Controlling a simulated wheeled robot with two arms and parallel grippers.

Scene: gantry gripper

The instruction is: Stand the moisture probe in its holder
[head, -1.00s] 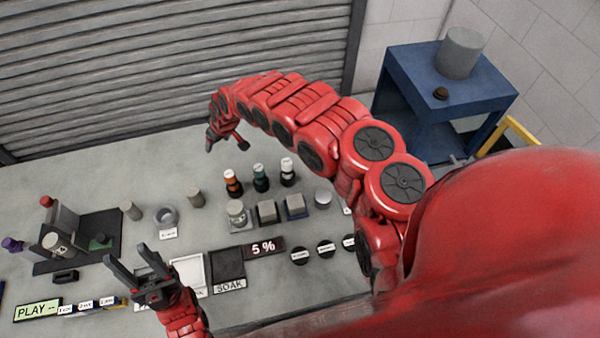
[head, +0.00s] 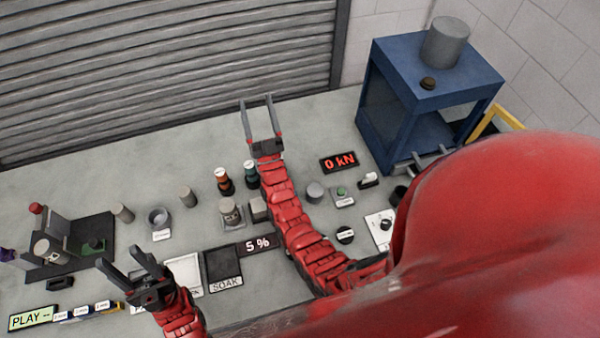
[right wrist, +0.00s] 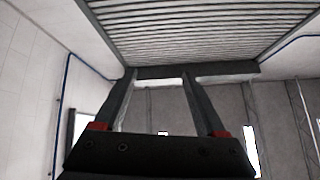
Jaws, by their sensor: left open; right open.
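I cannot tell for certain which object is the moisture probe. A small grey ring-shaped cup (head: 159,218) with an unreadable label in front stands on the bench and may be the holder; no probe can be made out in it. A "5 %" display (head: 258,244) lies right of it. My left gripper (head: 122,257) is open and empty, at the front left of the bench. My right gripper (head: 257,100) is open and empty, held up with its fingers pointing away at the bench's back. In the right wrist view its fingers (right wrist: 158,78) are spread with nothing between them.
Grey cylinders (head: 187,196) stand near the cup. Capped bottles (head: 223,181) and a jar (head: 231,211) are beside my right arm, which hides part of the bench. A blue press-like frame (head: 438,90) and "0 kN" display (head: 340,162) are right. The back left bench is clear.

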